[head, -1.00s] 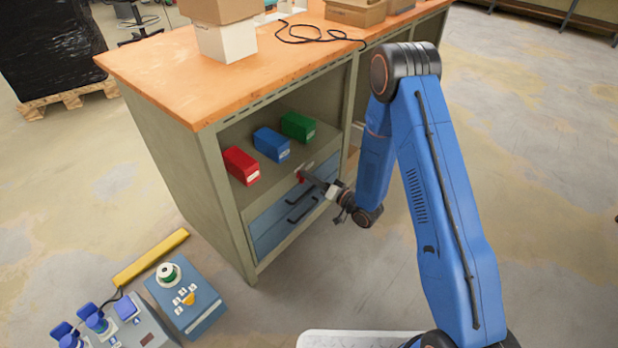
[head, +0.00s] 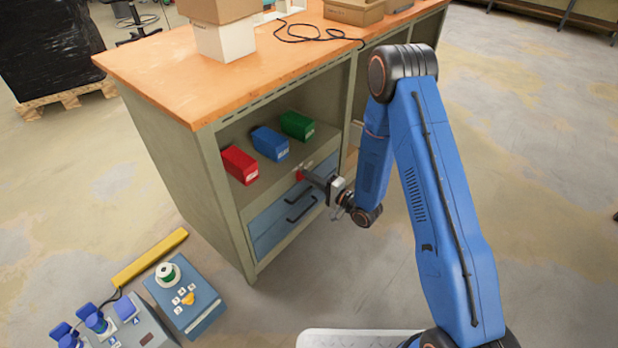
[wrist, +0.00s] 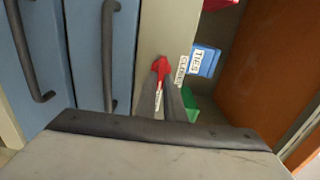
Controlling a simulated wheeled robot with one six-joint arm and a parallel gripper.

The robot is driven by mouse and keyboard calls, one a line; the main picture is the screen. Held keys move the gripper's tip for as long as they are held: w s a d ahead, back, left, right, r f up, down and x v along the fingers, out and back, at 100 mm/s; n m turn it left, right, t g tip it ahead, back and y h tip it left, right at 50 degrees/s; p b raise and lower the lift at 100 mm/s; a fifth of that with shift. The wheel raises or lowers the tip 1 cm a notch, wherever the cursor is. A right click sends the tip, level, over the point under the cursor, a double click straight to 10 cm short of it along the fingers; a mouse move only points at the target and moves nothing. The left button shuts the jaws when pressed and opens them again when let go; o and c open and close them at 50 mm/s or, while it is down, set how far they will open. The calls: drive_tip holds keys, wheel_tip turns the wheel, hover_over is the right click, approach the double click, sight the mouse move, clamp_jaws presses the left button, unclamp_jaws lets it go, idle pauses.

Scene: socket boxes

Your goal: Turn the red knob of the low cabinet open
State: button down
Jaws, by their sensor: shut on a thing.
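The red knob (head: 299,175) sits on the front rail of the low cabinet (head: 218,200), above two blue drawers (head: 300,195) and below the open shelf. In the wrist view the knob (wrist: 160,66) shows at the tips of my gripper, partly covered by the fingers. A label reading "CLOSED" (wrist: 181,70) is beside it, and a second small label lies partly behind the fingers. My gripper (head: 310,178) reaches the knob from the right, and it is shut on it. In the wrist view the fingers (wrist: 166,90) are close together.
A red box (head: 240,165), a blue box (head: 270,143) and a green box (head: 297,125) stand on the shelf. The drawer handles (head: 301,206) stick out just below my gripper. A blue control box (head: 186,300) is on the floor at left.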

drive_tip(key=shift+d+f, duration=0.1)
idle(0.3)
drive_tip(key=c, duration=1.9)
unclamp_jaws()
drive_tip(key=shift+o, duration=0.2)
drive_tip(key=v, duration=1.7)
drive_tip(key=shift+s, duration=0.2)
drive_tip(key=shift+d, duration=0.2)
